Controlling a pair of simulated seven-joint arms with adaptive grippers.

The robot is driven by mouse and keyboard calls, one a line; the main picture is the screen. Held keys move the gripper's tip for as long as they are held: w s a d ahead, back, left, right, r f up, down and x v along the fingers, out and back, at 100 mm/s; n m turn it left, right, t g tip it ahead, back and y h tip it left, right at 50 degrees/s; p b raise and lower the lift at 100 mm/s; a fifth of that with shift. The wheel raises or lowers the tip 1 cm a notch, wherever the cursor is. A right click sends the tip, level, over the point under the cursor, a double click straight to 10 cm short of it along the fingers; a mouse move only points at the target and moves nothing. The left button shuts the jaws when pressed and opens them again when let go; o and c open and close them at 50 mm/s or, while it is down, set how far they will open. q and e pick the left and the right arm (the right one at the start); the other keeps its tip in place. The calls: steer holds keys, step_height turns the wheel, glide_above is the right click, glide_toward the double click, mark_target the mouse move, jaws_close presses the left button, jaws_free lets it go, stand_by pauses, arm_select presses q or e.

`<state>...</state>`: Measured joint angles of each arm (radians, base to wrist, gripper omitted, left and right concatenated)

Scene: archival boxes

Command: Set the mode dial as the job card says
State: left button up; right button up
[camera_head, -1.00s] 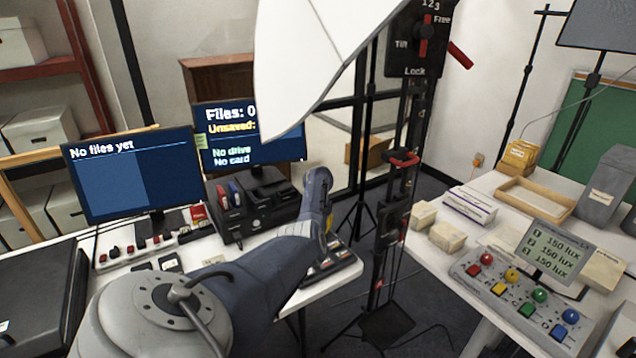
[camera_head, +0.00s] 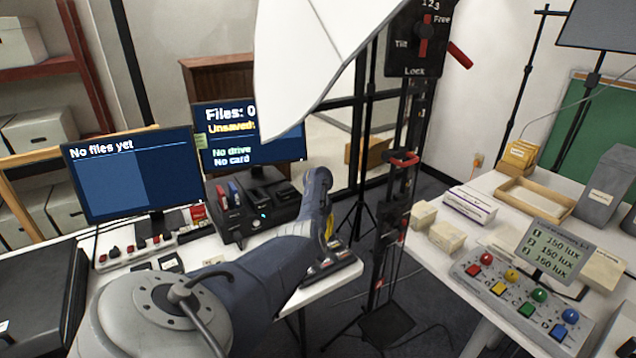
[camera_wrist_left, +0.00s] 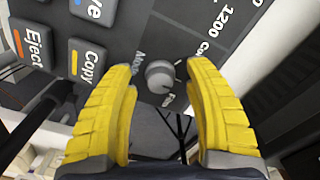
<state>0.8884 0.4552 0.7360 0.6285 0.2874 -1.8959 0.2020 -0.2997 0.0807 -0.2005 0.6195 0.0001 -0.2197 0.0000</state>
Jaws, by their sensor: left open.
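The mode dial (camera_wrist_left: 160,76) is a small round grey knob on a dark panel, with the label "Mode" beside it in the left wrist view. The panel (camera_wrist_left: 135,28) also carries "Copy" and "Eject" keys and a partly cut-off key. My left gripper (camera_wrist_left: 165,85) has two yellow fingers, spread open, with the knob between their tips. I cannot tell whether either finger touches it. In the head view the left gripper (camera_head: 329,228) points down over the panel (camera_head: 332,267) at the desk's right end, and the dial is hidden. I cannot make out the job card.
Two monitors (camera_head: 135,180) (camera_head: 245,135) stand on the left desk with a black drive box (camera_head: 258,215). A lighting stand (camera_head: 400,160) rises right of the arm. The right table holds small boxes, a tray (camera_head: 535,197) and a console with coloured knobs (camera_head: 520,300).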

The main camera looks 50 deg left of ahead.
arm_select(q)
steer(key=shift+r, duration=0.1)
step_height(320, 180, up, 12)
stand_by(0.5)
stand_by(0.4)
